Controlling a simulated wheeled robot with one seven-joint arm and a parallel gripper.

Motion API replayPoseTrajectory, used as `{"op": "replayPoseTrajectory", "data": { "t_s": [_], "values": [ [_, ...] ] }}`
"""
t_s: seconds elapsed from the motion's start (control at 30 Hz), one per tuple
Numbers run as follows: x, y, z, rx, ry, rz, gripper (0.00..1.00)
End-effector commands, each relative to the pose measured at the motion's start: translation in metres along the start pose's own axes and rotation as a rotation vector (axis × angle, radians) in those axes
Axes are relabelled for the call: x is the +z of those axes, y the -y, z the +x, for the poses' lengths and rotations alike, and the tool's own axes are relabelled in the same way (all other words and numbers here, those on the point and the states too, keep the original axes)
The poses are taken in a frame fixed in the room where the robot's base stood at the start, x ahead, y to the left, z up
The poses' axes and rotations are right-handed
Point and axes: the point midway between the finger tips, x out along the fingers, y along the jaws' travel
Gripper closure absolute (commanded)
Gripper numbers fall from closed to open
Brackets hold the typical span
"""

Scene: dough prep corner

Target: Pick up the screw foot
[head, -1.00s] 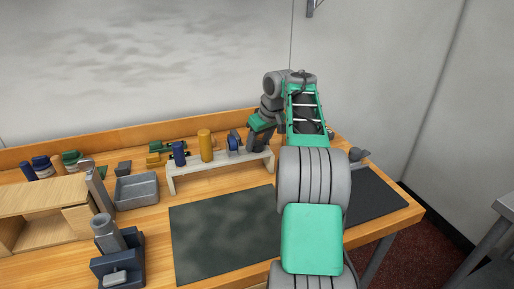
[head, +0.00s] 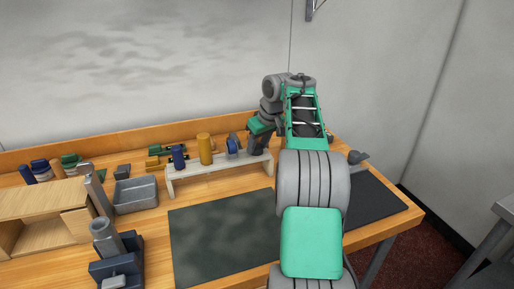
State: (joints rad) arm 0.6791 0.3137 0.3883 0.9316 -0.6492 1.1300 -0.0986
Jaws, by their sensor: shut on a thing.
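My gripper (head: 258,142) points down at the right end of a low pale shelf (head: 212,174) on the wooden bench. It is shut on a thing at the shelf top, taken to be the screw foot. My wrist and the small picture size hide most of it, so its shape cannot be made out. I cannot tell whether it touches the shelf. A blue and grey round part (head: 232,144) stands just left of my gripper.
A yellow cylinder (head: 204,149) and a blue cylinder (head: 178,157) stand on the shelf. A grey tray (head: 135,196), a wooden box (head: 40,207) and a dark blue fixture (head: 115,264) are left. A dark mat (head: 222,238) lies clear in front.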

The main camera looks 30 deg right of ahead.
Motion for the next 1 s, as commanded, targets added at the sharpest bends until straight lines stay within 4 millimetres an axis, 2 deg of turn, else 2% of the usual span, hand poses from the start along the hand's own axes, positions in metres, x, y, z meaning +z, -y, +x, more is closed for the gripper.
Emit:
{"op": "replayPoseTrajectory", "data": {
  "t_s": [0.17,0.27,0.53,0.8,1.0],
  "values": [
    [-0.008,-0.001,-0.018,0.002,-0.002,-0.001,1.0],
    [-0.013,0.001,-0.037,0.003,-0.003,-0.001,1.0],
    [0.003,0.026,-0.102,0.003,-0.003,-0.001,1.0],
    [0.04,0.058,-0.143,0.003,-0.002,0.001,1.0],
    [0.056,0.072,-0.161,0.001,-0.001,0.0,1.0]
  ]
}}
